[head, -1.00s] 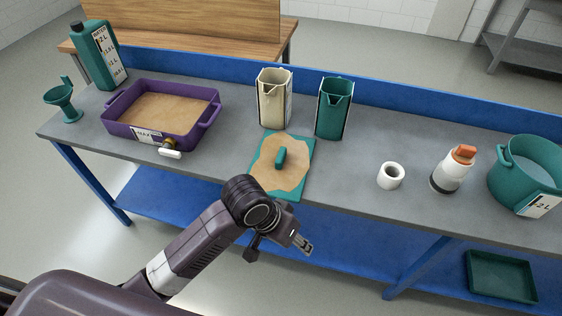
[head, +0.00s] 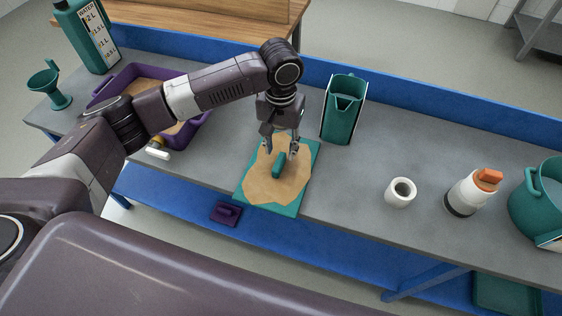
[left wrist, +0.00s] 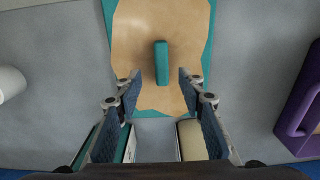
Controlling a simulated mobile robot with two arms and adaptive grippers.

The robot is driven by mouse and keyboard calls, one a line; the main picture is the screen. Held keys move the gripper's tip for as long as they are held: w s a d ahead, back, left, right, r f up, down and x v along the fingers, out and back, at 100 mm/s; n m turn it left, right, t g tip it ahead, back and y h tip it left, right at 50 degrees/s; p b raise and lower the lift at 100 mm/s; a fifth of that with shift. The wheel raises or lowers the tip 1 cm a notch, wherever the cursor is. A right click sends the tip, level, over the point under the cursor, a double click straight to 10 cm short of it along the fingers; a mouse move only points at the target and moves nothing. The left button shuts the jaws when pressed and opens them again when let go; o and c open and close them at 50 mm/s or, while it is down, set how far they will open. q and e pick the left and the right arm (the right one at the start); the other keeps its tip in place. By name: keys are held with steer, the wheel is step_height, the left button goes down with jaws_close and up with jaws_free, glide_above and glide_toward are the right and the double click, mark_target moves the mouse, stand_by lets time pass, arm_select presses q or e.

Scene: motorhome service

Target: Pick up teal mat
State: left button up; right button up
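The teal mat (head: 288,209) lies flat on the grey worktop near its front edge. A tan patch (head: 262,186) covers most of it, and a teal handle block (head: 279,164) stands at its middle. My left gripper (head: 281,152) is over the far part of the mat, pointing down, with its fingers apart and empty. In the left wrist view the handle (left wrist: 161,62) shows just beyond and between the open fingertips (left wrist: 159,80), not gripped. The mat's teal edge (left wrist: 207,55) shows beside the tan patch. My right gripper is not in view.
A teal jug (head: 343,108) stands behind the mat to the right. A cream jug (left wrist: 191,140) shows beyond my fingers. A purple tray (head: 118,84) is left, partly behind my arm. A white cup (head: 400,192), a bottle (head: 465,194) and a teal pot (head: 540,200) stand right.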

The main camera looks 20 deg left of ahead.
mark_target(279, 161)
arm_select(q)
steer(key=shift+s+f+p, duration=0.2)
steer(key=shift+f, duration=0.25)
steer(key=shift+s+f+p, duration=0.15)
steer(key=shift+s+f, duration=0.05)
steer(key=shift+f, duration=0.25)
steer(key=shift+a+f, duration=0.15)
steer(key=shift+f, duration=0.6)
steer(key=shift+w+f+p, duration=0.2)
steer(key=shift+f+p, duration=0.15)
steer(key=shift+f, duration=1.05)
jaws_close()
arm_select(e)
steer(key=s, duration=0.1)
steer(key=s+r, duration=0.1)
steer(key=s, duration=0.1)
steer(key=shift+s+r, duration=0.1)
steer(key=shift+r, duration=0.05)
